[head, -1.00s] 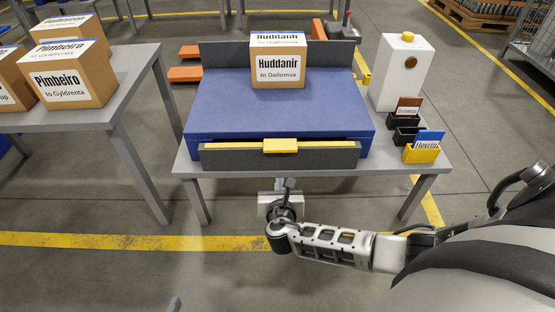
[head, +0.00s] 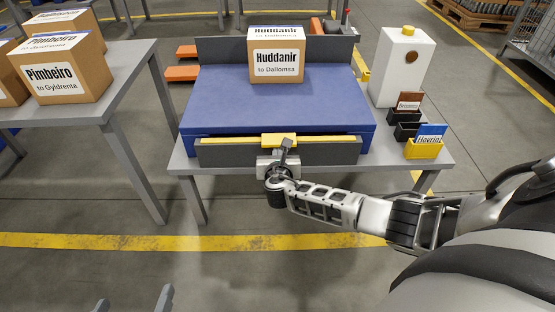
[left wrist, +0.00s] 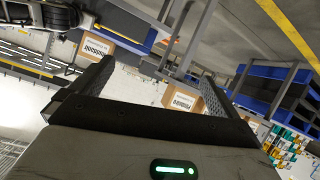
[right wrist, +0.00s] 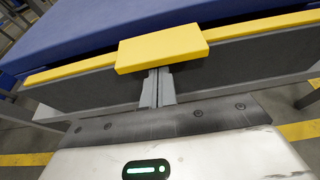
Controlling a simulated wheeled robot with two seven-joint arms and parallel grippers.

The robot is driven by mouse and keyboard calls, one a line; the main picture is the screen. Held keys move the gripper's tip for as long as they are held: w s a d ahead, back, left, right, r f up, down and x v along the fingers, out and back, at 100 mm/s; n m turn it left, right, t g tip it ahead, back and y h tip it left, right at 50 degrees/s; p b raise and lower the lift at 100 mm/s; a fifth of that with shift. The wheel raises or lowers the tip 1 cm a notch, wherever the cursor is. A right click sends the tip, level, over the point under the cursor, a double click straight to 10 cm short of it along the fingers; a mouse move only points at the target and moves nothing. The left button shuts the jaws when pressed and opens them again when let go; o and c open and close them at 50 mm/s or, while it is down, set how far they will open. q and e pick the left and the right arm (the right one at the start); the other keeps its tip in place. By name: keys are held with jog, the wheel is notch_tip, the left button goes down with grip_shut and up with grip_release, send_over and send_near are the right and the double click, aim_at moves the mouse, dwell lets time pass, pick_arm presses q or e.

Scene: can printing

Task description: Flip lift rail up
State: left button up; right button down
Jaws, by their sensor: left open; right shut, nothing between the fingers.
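The lift rail (head: 225,153) is a dark grey bar with a yellow top edge, hanging along the front of the blue platform (head: 270,100). Its yellow tab (head: 290,138) sits mid-rail; the tab also shows large in the right wrist view (right wrist: 162,47). My right gripper (head: 286,148) is shut and empty at the rail's front. Its fingertips (right wrist: 158,76) are just under the tab's lower edge; I cannot tell if they touch. My left gripper (head: 134,300) is open and empty at the bottom left, away from the rail; its spread fingers show in the left wrist view (left wrist: 155,82).
A box labelled Huddanir (head: 277,65) stands on the platform against a grey back plate. A white device (head: 399,70) and card holders (head: 420,149) stand at the right. A side table (head: 85,110) with several boxes is at the left. Floor before the table is clear.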

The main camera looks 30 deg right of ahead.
dwell(0.4)
pick_arm(q)
notch_tip(320, 180, up, 5)
jog(key=s+a+y+p, duration=0.1)
jog(key=a+p, duration=0.2)
jog(key=p, duration=0.5)
jog(key=shift+s+n+y, duration=0.2)
jog(key=shift+n+y, duration=0.1)
